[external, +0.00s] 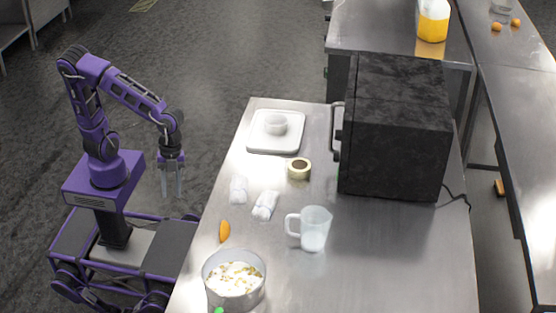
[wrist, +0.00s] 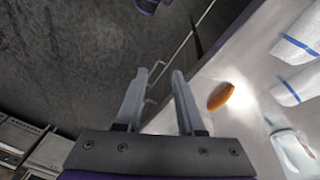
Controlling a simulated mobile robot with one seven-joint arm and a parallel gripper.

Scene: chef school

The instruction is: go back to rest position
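My gripper (external: 172,181) hangs pointing down beside the left edge of the steel table (external: 372,262), over the floor side and clear of the tabletop. In the wrist view my gripper (wrist: 163,80) shows two grey fingers standing apart with nothing between them. The gripper is open and empty. My arm is bent, reaching up from my base and then down toward the table's edge.
The table holds a bowl of food (external: 236,284), an orange item (external: 224,231), a measuring jug (external: 312,230), white rolled cloths (external: 264,206), a tape roll (external: 299,168), a white tray (external: 262,146) with a small bowl (external: 276,123), and a black oven (external: 394,130). Floor behind my arm is clear.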

